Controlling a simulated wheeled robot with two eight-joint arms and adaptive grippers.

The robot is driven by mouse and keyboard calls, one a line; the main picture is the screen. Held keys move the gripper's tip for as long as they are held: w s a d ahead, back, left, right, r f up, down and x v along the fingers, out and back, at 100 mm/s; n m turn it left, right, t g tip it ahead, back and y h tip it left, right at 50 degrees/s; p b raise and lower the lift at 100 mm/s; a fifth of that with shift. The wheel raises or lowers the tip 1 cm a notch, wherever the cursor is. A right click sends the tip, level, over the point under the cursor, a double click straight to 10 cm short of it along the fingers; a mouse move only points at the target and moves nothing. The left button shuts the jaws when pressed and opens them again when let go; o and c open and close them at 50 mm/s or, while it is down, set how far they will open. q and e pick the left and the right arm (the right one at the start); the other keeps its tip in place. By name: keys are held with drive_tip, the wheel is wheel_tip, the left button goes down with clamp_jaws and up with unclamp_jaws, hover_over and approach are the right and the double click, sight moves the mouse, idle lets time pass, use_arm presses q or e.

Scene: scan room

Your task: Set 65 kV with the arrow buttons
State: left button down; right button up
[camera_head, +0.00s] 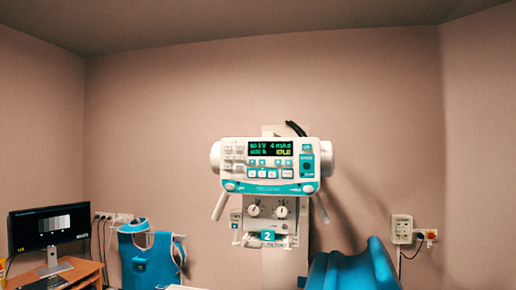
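The white and teal control unit (308,146) faces me at the middle of the view, on a pale column. Its dark display (270,148) shows green characters with "kV" and "mAs" in the top line and "IDLE" in yellow at lower right. The kV number looks like 60 or 80; it is too small to be sure. Small teal buttons (263,162) sit in a row under the display, with larger white buttons (263,174) below. Their arrow marks are too small to make out. Neither of my grippers shows in this view.
A lower box with two dials (267,209) hangs beneath the unit, and handles slope down on both sides. A blue padded chair (353,267) stands at lower right, a blue apron (150,262) at lower left. A monitor (48,226) stands on a wooden desk (76,270) at far left.

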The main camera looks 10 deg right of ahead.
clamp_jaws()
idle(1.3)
